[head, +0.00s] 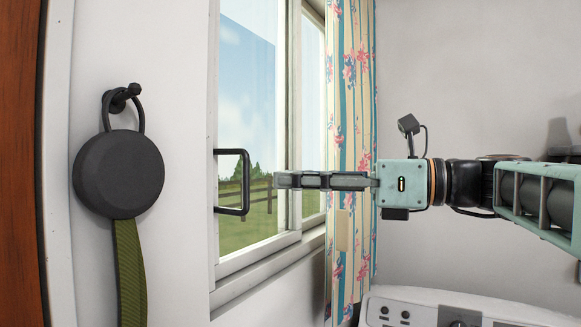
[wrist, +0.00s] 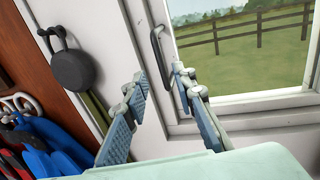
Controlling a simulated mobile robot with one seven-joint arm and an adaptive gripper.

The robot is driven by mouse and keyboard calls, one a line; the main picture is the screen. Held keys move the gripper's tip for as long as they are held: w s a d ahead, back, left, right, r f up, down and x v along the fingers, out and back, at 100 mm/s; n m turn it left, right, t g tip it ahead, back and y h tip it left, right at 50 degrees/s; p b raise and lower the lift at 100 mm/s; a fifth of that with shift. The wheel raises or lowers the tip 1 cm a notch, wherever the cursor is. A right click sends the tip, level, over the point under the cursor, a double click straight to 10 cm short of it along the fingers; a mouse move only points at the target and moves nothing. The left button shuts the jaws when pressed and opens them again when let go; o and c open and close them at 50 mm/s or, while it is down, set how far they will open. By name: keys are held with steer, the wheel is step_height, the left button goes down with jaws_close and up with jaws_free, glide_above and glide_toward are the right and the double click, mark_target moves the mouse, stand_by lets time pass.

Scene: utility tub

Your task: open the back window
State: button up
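The window (head: 255,115) has a white frame and glass with grass and a fence beyond; it also shows in the wrist view (wrist: 235,60). Its near sash looks shut against the frame. A black bar handle (head: 245,182) stands upright on the sash's left side. In the wrist view the handle (wrist: 155,48) lies just beyond my fingertips, nearer the right finger. My gripper (head: 278,180) is level with the handle and to its right in the head view. In the wrist view my gripper (wrist: 158,77) is open and empty, its fingers apart. No contact with the handle shows.
A dark round object (head: 119,173) with a green strap hangs from a wall hook left of the window. A flowered curtain (head: 352,90) hangs at the window's right. A white appliance (head: 460,308) stands below my arm. Blue and red items (wrist: 45,145) hang at the lower left.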

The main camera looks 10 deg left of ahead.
mark_target(246, 204)
steer(key=a, duration=0.3)
steer(key=w+a, duration=0.1)
steer(key=a, duration=0.4)
steer(key=shift+w+a, duration=0.3)
steer(key=shift+w, duration=0.05)
jaws_close()
